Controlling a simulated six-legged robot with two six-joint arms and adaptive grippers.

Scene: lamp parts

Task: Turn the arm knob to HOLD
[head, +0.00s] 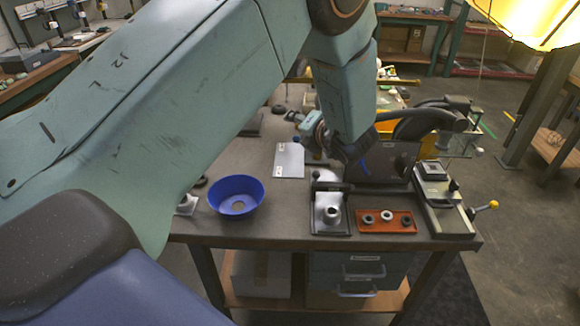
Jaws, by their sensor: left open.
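My left arm crosses the view from the left, and its left gripper (352,158) hangs over the workbench (262,165), in front of a dark upright panel (385,163). The gripper is open; its fingers are small and partly hidden by the wrist, and I see nothing held in it. A dark curved arm (432,118) stands behind the panel at the right. I cannot make out a knob marked HOLD. My right gripper is not in view.
A blue bowl (236,190) stands on the front left of the bench. A metal part on a plate (331,213) and an orange tray (386,228) with small rings lie at the front. A white sheet (290,161) lies left of the gripper. A yellow shade (530,18) hangs upper right.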

